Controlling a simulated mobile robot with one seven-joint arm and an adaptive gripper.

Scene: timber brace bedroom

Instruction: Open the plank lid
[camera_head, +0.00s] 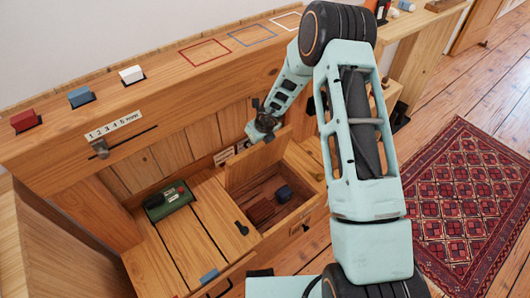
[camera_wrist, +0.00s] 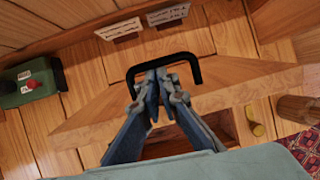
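The plank lid (camera_head: 253,162) stands raised and tilted over an open compartment (camera_head: 312,200) in the wooden bench. In the wrist view the lid (camera_wrist: 232,86) lies across the middle, with a black loop handle (camera_wrist: 196,72) on it. My gripper (camera_wrist: 158,74) has its fingers close together, with the tips at the handle's loop; whether they pinch the bar is unclear. In the head view my gripper (camera_head: 264,132) is at the lid's upper edge, its fingers mostly hidden. A dark blue item (camera_head: 284,192) and a reddish-brown item (camera_head: 262,211) lie inside the compartment.
A green box with a red knob (camera_head: 168,201) sits on the bench at left. Red (camera_head: 23,120), blue (camera_head: 81,96) and white (camera_head: 131,75) blocks stand on the upper ledge. A slider knob (camera_head: 100,149) is on the back panel. A patterned rug (camera_head: 455,205) covers the floor at right.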

